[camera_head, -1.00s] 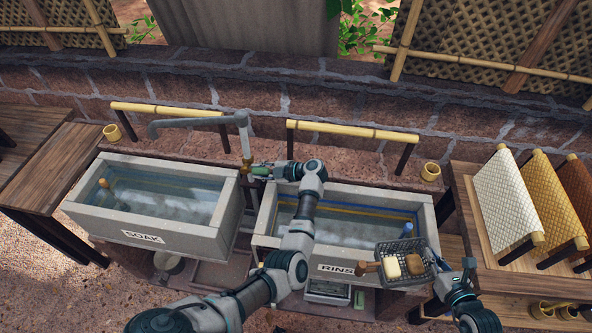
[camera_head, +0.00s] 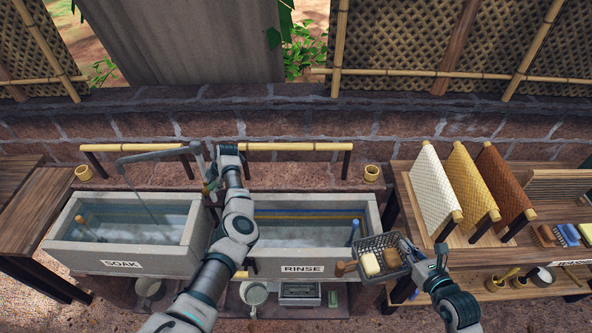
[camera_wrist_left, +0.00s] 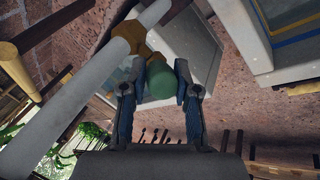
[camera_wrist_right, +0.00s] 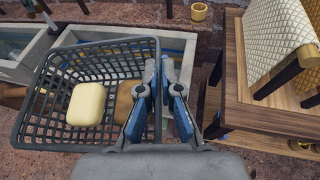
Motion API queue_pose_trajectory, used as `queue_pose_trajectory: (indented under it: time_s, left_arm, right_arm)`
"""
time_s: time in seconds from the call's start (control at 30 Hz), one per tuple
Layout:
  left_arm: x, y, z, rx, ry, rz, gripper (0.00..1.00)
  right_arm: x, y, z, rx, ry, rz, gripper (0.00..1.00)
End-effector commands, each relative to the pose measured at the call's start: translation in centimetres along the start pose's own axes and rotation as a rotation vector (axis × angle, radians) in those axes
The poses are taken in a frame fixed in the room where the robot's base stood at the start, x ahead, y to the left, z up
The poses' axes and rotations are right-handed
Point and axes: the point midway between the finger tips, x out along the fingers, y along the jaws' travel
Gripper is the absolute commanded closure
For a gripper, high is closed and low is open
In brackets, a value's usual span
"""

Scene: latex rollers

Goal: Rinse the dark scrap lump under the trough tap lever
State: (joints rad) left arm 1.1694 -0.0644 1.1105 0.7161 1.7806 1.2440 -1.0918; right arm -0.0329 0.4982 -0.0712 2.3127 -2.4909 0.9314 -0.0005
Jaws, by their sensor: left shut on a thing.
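The trough tap (camera_head: 196,158) stands between the two troughs, its spout over the SOAK trough (camera_head: 190,262). A thin stream seems to fall from the spout. My left gripper (camera_head: 210,186) is at the tap, shut on its green lever (camera_wrist_left: 160,80), which sits between the fingers in the left wrist view. The basket holds a cream block (camera_wrist_right: 88,103) and a dark brown lump (camera_head: 392,258), partly hidden by a finger in the right wrist view (camera_wrist_right: 126,100).
Both troughs hold water. Bamboo rails (camera_head: 290,146) stand behind them. A wooden table (camera_head: 405,195) with draped textured sheets (camera_head: 436,190) is close on the right. A scale (camera_head: 300,292) and a pan (camera_head: 254,292) sit beneath. Another table (camera_head: 30,210) stands left.

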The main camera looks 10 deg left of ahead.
Motion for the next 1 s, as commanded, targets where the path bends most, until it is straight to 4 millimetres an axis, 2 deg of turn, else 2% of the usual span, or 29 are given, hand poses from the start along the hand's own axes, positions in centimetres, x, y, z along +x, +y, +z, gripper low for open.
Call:
queue_pose_trajectory:
  time_s: [0.03,0.23,0.73,0.77,0.83,0.87,1.0]
  left_arm:
    - [0.40,-0.16,-0.55,-0.007,-0.007,-0.024,1.00]
    - [0.60,-0.09,-0.74,-0.014,-0.047,-0.064,1.00]
    - [0.74,-0.12,-0.75,-0.016,-0.057,-0.076,1.00]
    - [0.74,-0.12,-0.75,-0.016,-0.057,-0.076,0.65]
    - [0.67,-0.08,-0.74,-0.016,-0.058,-0.075,0.48]
    - [0.62,-0.04,-0.73,-0.016,-0.059,-0.074,0.44]
    - [0.26,0.04,-0.69,-0.017,-0.061,-0.068,0.44]
  right_arm:
    - [-0.25,0.00,0.56,0.000,-0.001,0.000,1.00]
    - [-0.52,0.23,1.25,-0.001,-0.002,0.000,1.00]
    - [-0.53,0.14,1.35,-0.001,-0.002,0.000,1.00]
    - [-0.53,0.15,1.35,-0.001,-0.002,0.000,1.00]
    - [-0.55,0.16,1.36,-0.001,-0.002,0.000,1.00]
    - [-0.57,0.17,1.36,-0.001,-0.002,0.000,1.00]
    - [-0.76,0.11,1.34,0.000,-0.004,0.000,1.00]
